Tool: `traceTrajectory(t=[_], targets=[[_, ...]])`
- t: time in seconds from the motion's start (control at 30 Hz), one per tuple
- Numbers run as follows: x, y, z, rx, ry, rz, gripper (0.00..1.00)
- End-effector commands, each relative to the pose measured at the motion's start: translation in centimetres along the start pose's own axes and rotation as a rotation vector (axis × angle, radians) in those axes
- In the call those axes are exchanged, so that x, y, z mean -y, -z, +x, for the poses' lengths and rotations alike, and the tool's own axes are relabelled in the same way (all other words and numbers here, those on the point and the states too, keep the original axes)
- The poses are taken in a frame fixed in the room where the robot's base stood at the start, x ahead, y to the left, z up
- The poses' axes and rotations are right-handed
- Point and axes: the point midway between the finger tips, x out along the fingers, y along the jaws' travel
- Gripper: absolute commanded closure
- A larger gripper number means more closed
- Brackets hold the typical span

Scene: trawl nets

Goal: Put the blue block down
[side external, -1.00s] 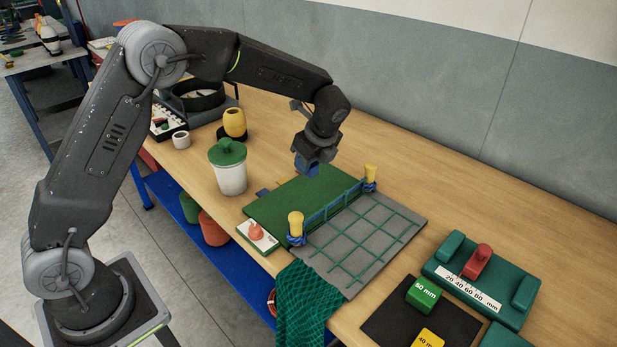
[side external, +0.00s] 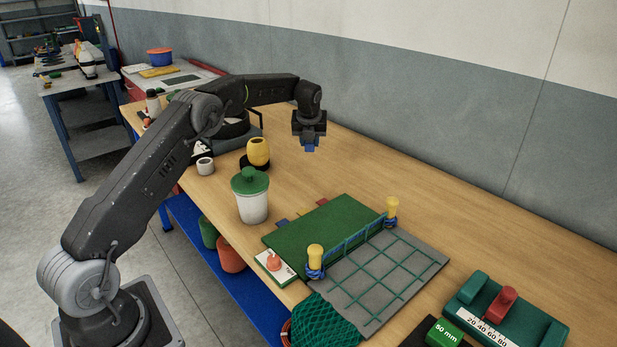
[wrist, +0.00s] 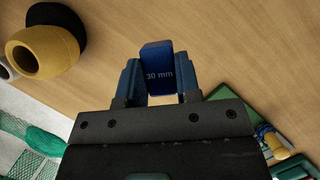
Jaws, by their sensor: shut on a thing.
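The blue block (wrist: 158,66), marked "30 mm", is held between the two fingers of my gripper (wrist: 160,84) in the wrist view. In the side view my gripper (side external: 311,140) hangs above the wooden bench (side external: 345,165), toward the back, with the blue block (side external: 309,148) showing at its tips. The block looks clear of the bench top. My gripper is to the right of the yellow jar and behind the green board. The fingers hide the sides of the block.
A yellow jar (side external: 258,152) and a white pot with green lid (side external: 251,195) stand to the left. A green board (side external: 318,232) adjoins a grey grid panel (side external: 385,275), with yellow-topped posts (side external: 315,257) between them. The bench right of my gripper is clear.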

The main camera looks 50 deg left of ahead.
Motion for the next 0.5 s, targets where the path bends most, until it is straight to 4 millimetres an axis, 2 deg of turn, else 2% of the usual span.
traceTrajectory(t=[0.1,0.3,0.5], targets=[[-0.5,-0.4,0.9,-0.002,0.009,0.023,0.96],[-0.5,0.8,3.9,-0.003,0.01,0.028,0.96],[-0.5,1.4,5.3,-0.001,0.01,0.027,0.96]])
